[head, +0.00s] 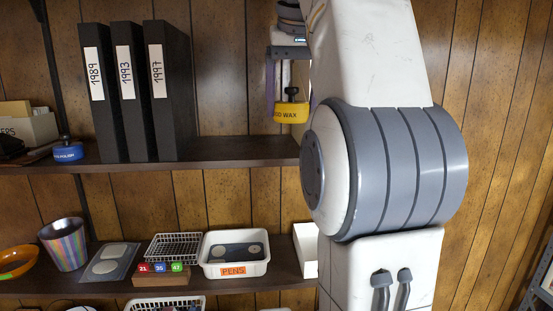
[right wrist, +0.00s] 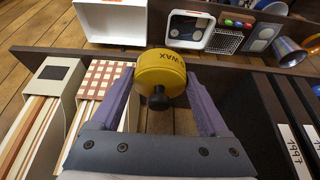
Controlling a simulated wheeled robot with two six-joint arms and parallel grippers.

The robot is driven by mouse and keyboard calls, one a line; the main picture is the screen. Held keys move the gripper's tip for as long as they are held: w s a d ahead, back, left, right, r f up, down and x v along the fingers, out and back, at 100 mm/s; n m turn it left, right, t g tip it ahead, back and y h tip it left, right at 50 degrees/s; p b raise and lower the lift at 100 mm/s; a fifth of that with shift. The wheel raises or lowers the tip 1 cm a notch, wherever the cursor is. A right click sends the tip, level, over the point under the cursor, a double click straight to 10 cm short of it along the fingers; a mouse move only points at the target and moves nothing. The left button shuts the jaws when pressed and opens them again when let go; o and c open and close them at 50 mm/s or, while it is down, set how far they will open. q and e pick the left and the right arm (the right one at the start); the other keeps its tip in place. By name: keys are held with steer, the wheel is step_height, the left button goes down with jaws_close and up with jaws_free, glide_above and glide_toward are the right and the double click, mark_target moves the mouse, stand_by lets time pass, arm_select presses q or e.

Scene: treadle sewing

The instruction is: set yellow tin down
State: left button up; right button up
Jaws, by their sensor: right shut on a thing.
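The yellow tin (head: 291,113), lettered "WAX" with a black knob on top, hangs upright from my right gripper (head: 287,95) in the head view. It is at the right end of the visible upper shelf (head: 240,151), with its bottom above the shelf's level. In the right wrist view, the tin (right wrist: 161,74) sits between the two purple fingers, which are shut on its sides. Its knob points toward the camera. Whether the tin is over the board or in front of it is hard to tell. My left gripper is out of view.
Black binders (head: 130,90) stand left of the tin, and a blue tin (head: 68,152) stands farther left. In the wrist view, a checked box (right wrist: 103,80) and a cream box (right wrist: 50,80) stand on the other side. The lower shelf holds a pens tray (head: 214,268) and a striped cup (head: 65,244).

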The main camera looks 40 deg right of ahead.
arm_select(q)
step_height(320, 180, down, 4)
steer(key=b, duration=0.3)
arm_select(e)
steer(key=s+a+f, duration=0.3)
steer(key=s, duration=0.1)
steer(key=w+d+p, duration=0.2)
steer(key=w+d, duration=0.1)
steer(key=w, duration=0.2)
steer(key=w+d+f+p, duration=0.1)
steer(key=w+d+p, duration=0.2)
steer(key=w+d, duration=0.1)
steer(key=w+d+p, duration=0.3)
steer(key=w, duration=0.3)
steer(key=shift+w+d+f, duration=0.2)
steer(key=shift+w+f, duration=0.1)
steer(key=shift+w, duration=0.1)
steer(key=shift+f, duration=2.15)
steer(key=shift+w+f, duration=0.1)
steer(key=shift+f, duration=0.2)
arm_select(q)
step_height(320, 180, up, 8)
arm_select(e)
steer(key=shift+f, duration=0.1)
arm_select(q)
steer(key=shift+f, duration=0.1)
